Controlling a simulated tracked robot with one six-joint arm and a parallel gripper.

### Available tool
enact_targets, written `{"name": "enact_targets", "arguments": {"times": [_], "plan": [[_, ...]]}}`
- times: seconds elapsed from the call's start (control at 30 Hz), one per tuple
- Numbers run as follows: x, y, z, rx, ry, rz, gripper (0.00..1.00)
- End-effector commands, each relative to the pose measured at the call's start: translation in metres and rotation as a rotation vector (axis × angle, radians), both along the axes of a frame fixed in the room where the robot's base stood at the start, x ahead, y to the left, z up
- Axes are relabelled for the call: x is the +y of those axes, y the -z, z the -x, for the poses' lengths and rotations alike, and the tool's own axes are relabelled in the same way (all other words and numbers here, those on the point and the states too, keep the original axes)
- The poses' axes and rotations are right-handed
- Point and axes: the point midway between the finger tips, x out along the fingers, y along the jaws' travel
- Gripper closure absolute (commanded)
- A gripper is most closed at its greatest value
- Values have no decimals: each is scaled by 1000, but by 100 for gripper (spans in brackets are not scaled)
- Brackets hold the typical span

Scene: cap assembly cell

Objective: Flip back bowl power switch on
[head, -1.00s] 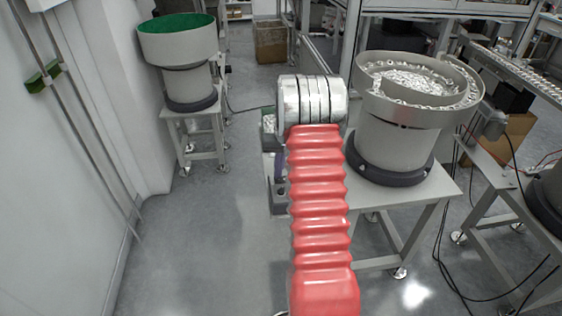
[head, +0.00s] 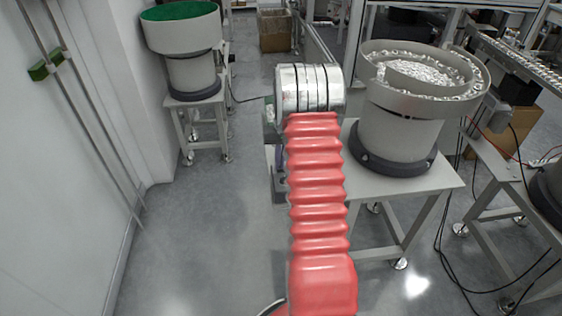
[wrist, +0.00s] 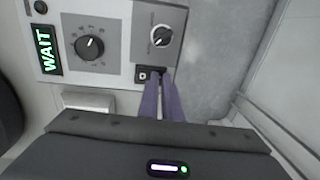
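In the wrist view a grey control panel (wrist: 98,20) has a green lit WAIT display (wrist: 46,50), a large black dial (wrist: 89,47) and a smaller rotary knob (wrist: 160,36). Below the small knob is a black power switch (wrist: 144,75) with a white mark. My gripper (wrist: 160,74) has two purple fingers close together, with nothing seen between them. Their tips are at the right part of the switch and cover some of it; contact cannot be told. In the head view my red-sleeved arm hides most of the panel beside the bowl feeder (head: 398,130) full of metal parts.
The feeder stands on a white table (head: 420,180) with thin legs. A green-lined bowl (head: 182,12) stands at the back left. Black cables (head: 442,250) lie on the floor at right. A wall (head: 60,190) bounds the left; the floor between is clear.

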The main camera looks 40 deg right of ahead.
Motion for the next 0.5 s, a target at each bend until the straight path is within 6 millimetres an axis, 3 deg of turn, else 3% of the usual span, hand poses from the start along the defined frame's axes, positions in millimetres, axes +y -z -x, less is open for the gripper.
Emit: {"name": "enact_targets", "arguments": {"times": [0.5], "plan": [[-12,0,11,3,7,-5,100]]}}
